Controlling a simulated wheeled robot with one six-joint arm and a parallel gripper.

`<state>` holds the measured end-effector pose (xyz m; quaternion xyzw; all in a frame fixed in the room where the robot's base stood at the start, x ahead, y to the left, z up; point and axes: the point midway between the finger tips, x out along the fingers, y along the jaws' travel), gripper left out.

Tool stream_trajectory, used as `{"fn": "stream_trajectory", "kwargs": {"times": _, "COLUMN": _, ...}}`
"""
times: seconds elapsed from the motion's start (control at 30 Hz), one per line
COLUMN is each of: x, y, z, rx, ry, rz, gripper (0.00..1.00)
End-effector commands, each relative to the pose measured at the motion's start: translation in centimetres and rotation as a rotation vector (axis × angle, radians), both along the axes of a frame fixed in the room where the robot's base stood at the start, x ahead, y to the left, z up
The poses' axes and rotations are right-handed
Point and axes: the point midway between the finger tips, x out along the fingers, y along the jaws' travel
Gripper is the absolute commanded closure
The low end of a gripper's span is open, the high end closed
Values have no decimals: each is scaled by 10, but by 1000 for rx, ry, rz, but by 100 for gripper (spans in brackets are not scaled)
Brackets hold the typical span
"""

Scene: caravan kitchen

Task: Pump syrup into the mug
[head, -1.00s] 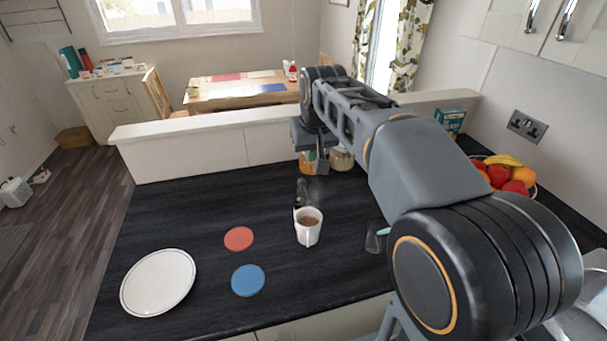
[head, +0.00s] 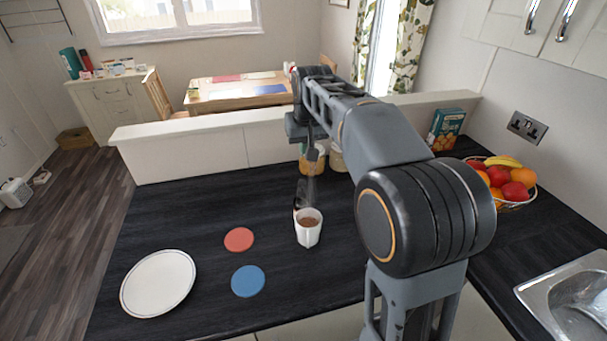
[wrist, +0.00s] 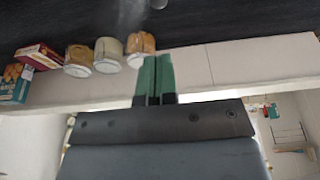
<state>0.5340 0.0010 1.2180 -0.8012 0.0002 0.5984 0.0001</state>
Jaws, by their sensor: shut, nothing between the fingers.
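The white mug (head: 308,232), with brown drink in it, stands upright on the dark counter in the head view. Just behind it is a small dark upright piece (head: 301,193) with a greyish see-through haze beside it. I cannot tell whether this is the syrup pump, and no syrup bottle shows clearly. My gripper (head: 311,154) is above and behind the mug, pointing down, apart from it. In the wrist view my gripper's greenish fingers (wrist: 154,62) are together with nothing between them. A small grey round thing (wrist: 158,4) is cut off at the top edge there.
Lidded jars (wrist: 108,52) stand along the low wall (head: 190,152), beside boxes (wrist: 38,56). A white plate (head: 158,282), a red coaster (head: 239,239) and a blue coaster (head: 248,281) lie left of the mug. A fruit basket (head: 512,183) and a sink (head: 570,300) are at right.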

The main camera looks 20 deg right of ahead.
Motion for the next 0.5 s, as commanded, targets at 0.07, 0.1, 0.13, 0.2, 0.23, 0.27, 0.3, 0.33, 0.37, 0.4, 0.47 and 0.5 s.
{"fn": "stream_trajectory", "kwargs": {"times": 0.07, "x": 4, "y": 0, "z": -15, "rx": 0, "ry": 5, "rz": 0, "gripper": 100}}
{"fn": "stream_trajectory", "kwargs": {"times": 0.1, "x": 6, "y": 0, "z": -23, "rx": 0, "ry": 5, "rz": 0, "gripper": 100}}
{"fn": "stream_trajectory", "kwargs": {"times": 0.13, "x": 8, "y": 0, "z": -28, "rx": 0, "ry": 5, "rz": 0, "gripper": 100}}
{"fn": "stream_trajectory", "kwargs": {"times": 0.2, "x": 12, "y": 0, "z": -41, "rx": 0, "ry": 5, "rz": 0, "gripper": 100}}
{"fn": "stream_trajectory", "kwargs": {"times": 0.23, "x": 13, "y": 0, "z": -46, "rx": 0, "ry": 5, "rz": 0, "gripper": 100}}
{"fn": "stream_trajectory", "kwargs": {"times": 0.27, "x": 15, "y": 0, "z": -52, "rx": 0, "ry": 4, "rz": 0, "gripper": 100}}
{"fn": "stream_trajectory", "kwargs": {"times": 0.3, "x": 17, "y": 0, "z": -59, "rx": 0, "ry": 5, "rz": 0, "gripper": 100}}
{"fn": "stream_trajectory", "kwargs": {"times": 0.33, "x": 18, "y": 0, "z": -63, "rx": 0, "ry": 4, "rz": 0, "gripper": 100}}
{"fn": "stream_trajectory", "kwargs": {"times": 0.37, "x": 20, "y": 0, "z": -68, "rx": 0, "ry": 4, "rz": 0, "gripper": 100}}
{"fn": "stream_trajectory", "kwargs": {"times": 0.4, "x": 21, "y": 0, "z": -74, "rx": 0, "ry": 4, "rz": 0, "gripper": 100}}
{"fn": "stream_trajectory", "kwargs": {"times": 0.47, "x": 21, "y": 0, "z": -82, "rx": 0, "ry": 3, "rz": 0, "gripper": 100}}
{"fn": "stream_trajectory", "kwargs": {"times": 0.5, "x": 20, "y": 0, "z": -87, "rx": 0, "ry": 3, "rz": 0, "gripper": 100}}
